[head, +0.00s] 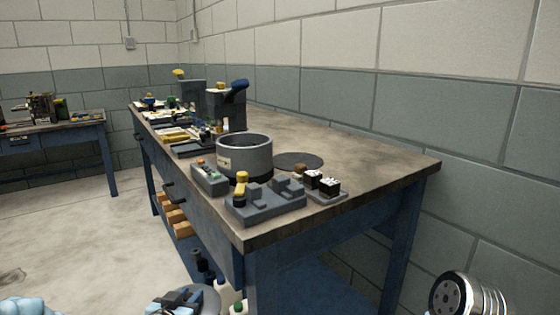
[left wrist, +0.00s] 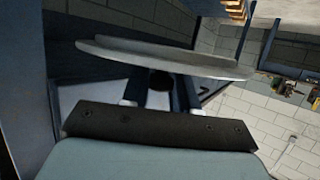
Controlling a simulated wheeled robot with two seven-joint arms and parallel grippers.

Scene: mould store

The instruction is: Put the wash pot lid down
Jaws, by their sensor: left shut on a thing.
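The wash pot lid is a grey disc, partly seen in the head view (head: 212,296) behind my left gripper (head: 180,299), low at the bottom edge and in front of the bench. In the left wrist view the lid (left wrist: 165,57) lies across the fingertips of my left gripper (left wrist: 161,92), which is shut on its dark knob (left wrist: 160,79). The wash pot (head: 246,158) is a grey round pot, open at the top, standing on the bench (head: 370,175). A dark flat disc (head: 299,161) lies on the bench just right of the pot. My right gripper is not in view.
A grey block fixture (head: 268,203) and small dark blocks (head: 322,184) stand at the bench's near end. Tools crowd its far left part. The bench top is clear at the back right. Bottles (head: 226,296) show under the bench. Another table (head: 60,128) stands far left.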

